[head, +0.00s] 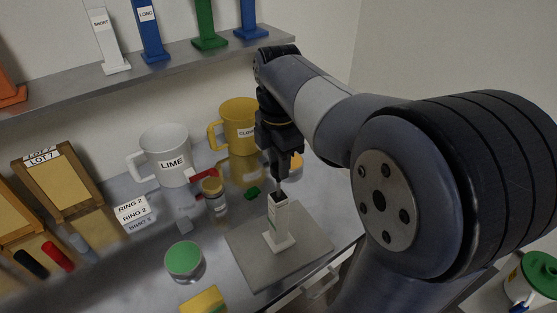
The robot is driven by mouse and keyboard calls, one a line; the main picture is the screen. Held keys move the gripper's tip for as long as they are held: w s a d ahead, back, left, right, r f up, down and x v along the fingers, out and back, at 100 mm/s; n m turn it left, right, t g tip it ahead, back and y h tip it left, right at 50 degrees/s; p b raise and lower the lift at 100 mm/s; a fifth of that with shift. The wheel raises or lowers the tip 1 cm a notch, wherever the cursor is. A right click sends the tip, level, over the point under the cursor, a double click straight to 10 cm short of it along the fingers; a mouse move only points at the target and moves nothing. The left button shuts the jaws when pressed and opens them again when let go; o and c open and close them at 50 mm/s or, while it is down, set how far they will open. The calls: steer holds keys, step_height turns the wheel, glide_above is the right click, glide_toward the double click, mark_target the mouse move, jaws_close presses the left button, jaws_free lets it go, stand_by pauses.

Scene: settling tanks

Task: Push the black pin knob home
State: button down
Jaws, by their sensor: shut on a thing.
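A white post (278,220) with a square foot stands upright on a grey mat (252,264) on the bench. The black pin knob (278,196) shows as a small dark piece at the top of the post. My gripper (280,184) points down from above, its narrow fingers shut on the knob. The fingers partly hide the knob. How deep the pin sits in the post cannot be told from this view.
A small labelled jar (214,198) stands left of the post, and a green-topped cup (184,260) stands front left. A white LIME mug (166,158) and a yellow mug (237,128) are behind. A shelf (150,72) with several coloured posts runs above.

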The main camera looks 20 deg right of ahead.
mark_target(279, 181)
steer(key=shift+s+f+b, duration=0.1)
steer(key=shift+f+b, duration=1.25)
steer(key=shift+f, duration=1.4)
steer(key=c, duration=1.1)
jaws_free()
steer(key=shift+o, duration=0.2)
steer(key=shift+r, duration=0.1)
step_height(279, 181, up, 11)
steer(key=shift+f, duration=0.15)
steer(key=shift+f, duration=0.15)
